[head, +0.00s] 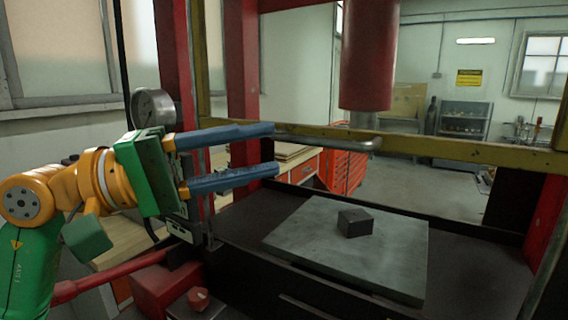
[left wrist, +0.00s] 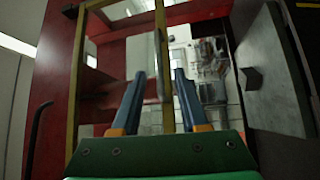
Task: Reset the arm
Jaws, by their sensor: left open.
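My left arm comes in from the left in the head view. Its gripper (head: 275,150) has two long blue fingers pointing right, set apart with nothing clasped between them. The left wrist view also shows the fingers spread (left wrist: 160,75). A grey bent metal bar (head: 330,143) runs right from beside the upper fingertip. In the left wrist view a grey bar (left wrist: 162,50) shows between the fingertips; I cannot tell whether it touches them. My right arm and gripper are not in view.
A red and yellow press frame (head: 460,152) surrounds the gripper, with a red cylinder (head: 368,60) overhead. A grey plate (head: 325,238) carries a dark block (head: 355,222). A pressure gauge (head: 152,107) stands behind the wrist. A red lever (head: 110,273) lies low left.

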